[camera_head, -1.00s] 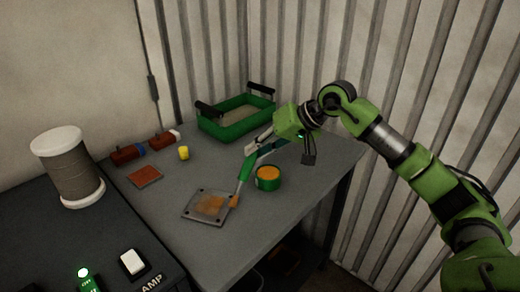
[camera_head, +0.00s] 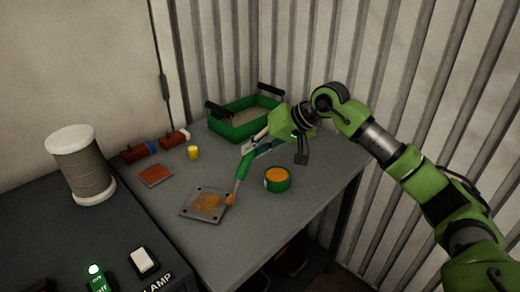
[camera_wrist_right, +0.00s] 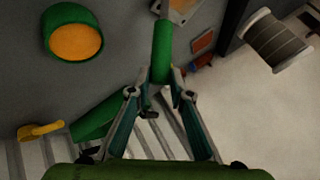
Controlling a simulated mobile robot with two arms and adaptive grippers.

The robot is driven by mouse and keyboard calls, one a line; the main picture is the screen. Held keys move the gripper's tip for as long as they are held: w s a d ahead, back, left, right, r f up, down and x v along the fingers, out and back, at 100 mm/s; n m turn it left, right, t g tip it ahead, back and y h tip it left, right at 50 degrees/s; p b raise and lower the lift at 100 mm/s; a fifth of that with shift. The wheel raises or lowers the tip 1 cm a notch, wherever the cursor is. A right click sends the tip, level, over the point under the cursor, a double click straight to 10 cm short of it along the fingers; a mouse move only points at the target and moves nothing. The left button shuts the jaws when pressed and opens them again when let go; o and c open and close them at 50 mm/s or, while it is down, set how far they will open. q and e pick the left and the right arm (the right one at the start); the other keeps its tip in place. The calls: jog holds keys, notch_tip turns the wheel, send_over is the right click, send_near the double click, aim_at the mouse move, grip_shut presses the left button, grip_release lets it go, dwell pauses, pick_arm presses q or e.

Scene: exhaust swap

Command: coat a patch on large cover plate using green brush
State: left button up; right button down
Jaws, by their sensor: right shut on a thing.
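The large cover plate (camera_head: 207,204) is a grey square with corner holes, flat on the table, with an uneven orange patch on its middle. My right gripper (camera_head: 250,150) is shut on the green handle of the brush (camera_head: 244,168). The brush slants down, its orange tip at the plate's right edge; I cannot tell whether it touches. In the right wrist view the brush (camera_wrist_right: 161,48) stands out between the fingertips (camera_wrist_right: 162,78), and only a corner of the plate (camera_wrist_right: 183,8) shows. The green tin (camera_head: 277,185) of orange coating stands right of the plate. My left gripper is out of view.
A green tray (camera_head: 232,132) with black handles stands at the back. A small reddish plate (camera_head: 156,175), a yellow piece (camera_head: 193,153) and reddish blocks (camera_head: 135,152) lie at left. A wire spool (camera_head: 80,167) stands on the dark unit in front. The table's right side is clear.

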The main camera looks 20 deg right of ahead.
jog(key=shift+r, duration=0.2)
notch_tip(320, 180, up, 8)
jog(key=p, duration=0.4)
jog(key=shift+p, duration=0.35)
jog(key=shift+f, duration=0.1)
dwell(0.9)
jog(key=w+a, duration=0.3)
jog(key=a, duration=0.4)
notch_tip(320, 180, down, 7)
jog(key=b, duration=0.3)
jog(key=shift+s+a+t, duration=0.15)
jog(key=shift+t, duration=0.15)
jog(key=shift+f+b, duration=0.3)
jog(key=shift+b, duration=0.3)
dwell(0.6)
jog(key=shift+f+b, duration=0.1)
jog(key=shift+b, duration=0.2)
dwell(0.7)
